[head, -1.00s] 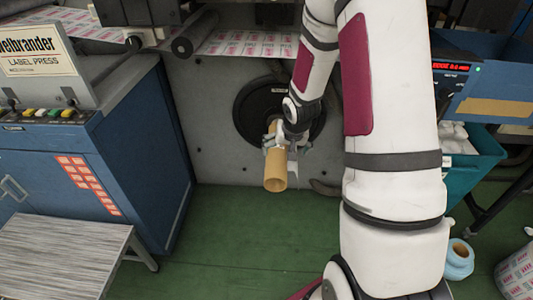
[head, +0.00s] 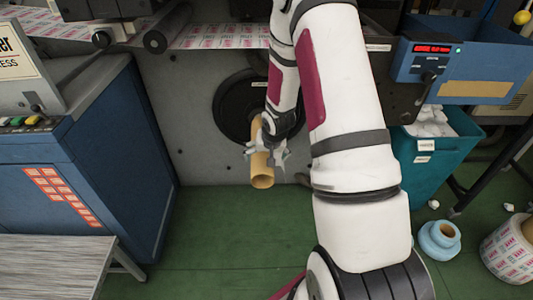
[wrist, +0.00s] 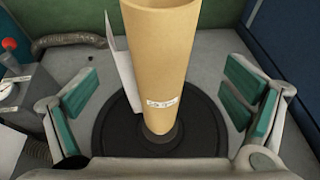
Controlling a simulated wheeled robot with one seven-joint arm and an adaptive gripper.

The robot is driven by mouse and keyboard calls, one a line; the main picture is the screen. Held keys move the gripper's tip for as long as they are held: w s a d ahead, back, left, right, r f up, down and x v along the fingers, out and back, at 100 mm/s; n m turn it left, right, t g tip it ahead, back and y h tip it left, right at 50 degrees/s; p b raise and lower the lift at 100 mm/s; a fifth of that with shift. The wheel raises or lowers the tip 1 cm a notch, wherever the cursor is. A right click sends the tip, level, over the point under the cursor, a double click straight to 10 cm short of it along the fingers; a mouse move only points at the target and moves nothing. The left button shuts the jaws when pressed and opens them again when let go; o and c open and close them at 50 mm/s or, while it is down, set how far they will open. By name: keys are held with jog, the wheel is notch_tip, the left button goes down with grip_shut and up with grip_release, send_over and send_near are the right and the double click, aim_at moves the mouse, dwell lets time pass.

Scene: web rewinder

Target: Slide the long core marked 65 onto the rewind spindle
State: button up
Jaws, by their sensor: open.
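A long tan cardboard core (head: 262,171) points out from the round black flange (head: 229,108) on the grey machine wall. In the wrist view the core (wrist: 160,65) stands with its inner end at the dark hub (wrist: 161,136) in the middle of the flange (wrist: 108,140). It carries a small white label whose print I cannot read. The spindle inside the core is hidden. My gripper (head: 266,158) is open around the core. In the wrist view its green-padded fingers (wrist: 165,92) stand on both sides, with clear gaps to the core.
A blue cabinet (head: 115,150) with a grey step (head: 55,260) stands at left. A teal bin (head: 425,160) of white scraps, a blue roll (head: 440,238) and a label roll (head: 510,248) are at right. Green floor (head: 210,240) in front is clear.

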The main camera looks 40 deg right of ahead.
jog(key=b+x, duration=0.2)
jog(key=x, duration=0.8)
jog(key=c, duration=1.5)
